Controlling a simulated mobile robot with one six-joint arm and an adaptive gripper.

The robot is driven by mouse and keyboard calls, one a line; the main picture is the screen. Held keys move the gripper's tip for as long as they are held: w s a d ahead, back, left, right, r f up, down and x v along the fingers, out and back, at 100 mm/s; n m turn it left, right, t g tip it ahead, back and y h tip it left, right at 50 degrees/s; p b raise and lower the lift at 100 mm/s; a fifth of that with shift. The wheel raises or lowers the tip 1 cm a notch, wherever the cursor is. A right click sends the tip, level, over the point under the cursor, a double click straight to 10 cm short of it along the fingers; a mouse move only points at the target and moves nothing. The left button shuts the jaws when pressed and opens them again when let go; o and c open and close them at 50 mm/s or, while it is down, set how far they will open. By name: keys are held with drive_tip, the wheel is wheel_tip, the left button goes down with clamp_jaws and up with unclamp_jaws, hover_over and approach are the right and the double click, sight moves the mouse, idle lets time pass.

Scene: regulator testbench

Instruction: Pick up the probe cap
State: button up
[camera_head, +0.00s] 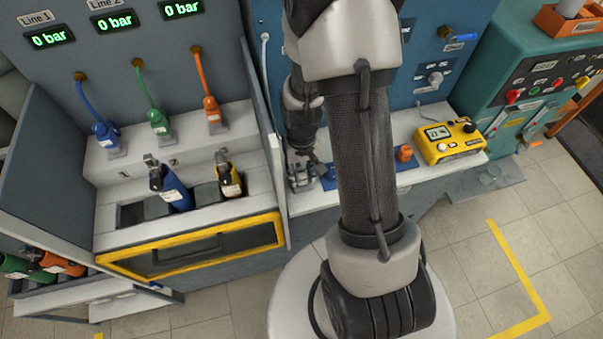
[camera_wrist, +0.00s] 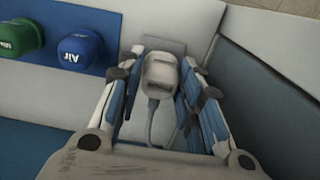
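A pale grey-white cap-like piece (camera_wrist: 160,72) with a thin cable running from it sits between the fingers of my gripper (camera_wrist: 165,57) in the wrist view. It may be the probe cap; no label on it is readable. The fingers stand apart on either side of it, with a visible gap at least on the right, so the gripper looks open around it. In the head view my gripper (camera_head: 303,174) is low over the left end of the white bench shelf, and the piece cannot be made out there.
A blue cap marked Air (camera_wrist: 81,56) and a green cap (camera_wrist: 22,35) sit on a blue strip left of the fingers. A grey wall panel (camera_wrist: 275,85) rises close on the right. An orange cap (camera_head: 403,153) and a yellow meter (camera_head: 447,142) stand farther right on the shelf.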

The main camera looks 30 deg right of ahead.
sight(301, 171)
drive_tip(key=c, duration=0.5)
drive_tip(key=shift+r, duration=0.1)
wheel_tip(301, 171, up, 20)
drive_tip(key=p, duration=0.6)
drive_tip(key=shift+p, duration=0.3)
